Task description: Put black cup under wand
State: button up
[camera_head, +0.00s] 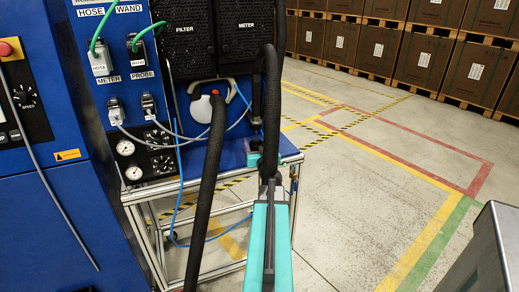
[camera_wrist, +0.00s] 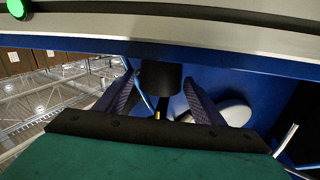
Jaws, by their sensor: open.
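In the wrist view my gripper (camera_wrist: 160,92) is open, with one dark finger on each side. A short black cylinder, which looks like the black cup (camera_wrist: 160,77), stands between the fingertips. I cannot tell whether the fingers touch it. In the head view my teal arm (camera_head: 262,245) reaches toward the cart, and the fingers and cup are hidden. The green cable's plug (camera_head: 136,45) sits under the label WAND on the blue cabinet. I cannot make out the wand itself for sure.
A blue cabinet (camera_head: 40,200) fills the left. A metal-framed cart (camera_head: 292,158) stands beside it, with a white rounded part (camera_head: 202,109) at its back. A thick black hose (camera_head: 208,180) hangs in front.

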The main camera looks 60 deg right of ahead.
jog(key=v, duration=0.2)
jog(key=p+v, duration=0.1)
jog(key=v, duration=0.4)
jog(key=shift+s+a+r+p, duration=0.15)
jog(key=shift+a+r+p, duration=0.05)
jog(key=shift+r+p, duration=0.1)
jog(key=shift+p, duration=0.3)
jog(key=shift+a+p, duration=0.1)
jog(key=shift+p, duration=0.2)
jog(key=p+v, duration=0.2)
jog(key=p, duration=0.5)
jog(key=shift+p, duration=0.4)
jog(key=p+v, duration=0.2)
jog(key=shift+s+f+p, duration=0.1)
jog(key=shift+f+p, duration=0.05)
jog(key=shift+p, duration=0.15)
jog(key=shift+f, duration=0.1)
jog(key=shift+s, duration=0.15)
dwell(0.3)
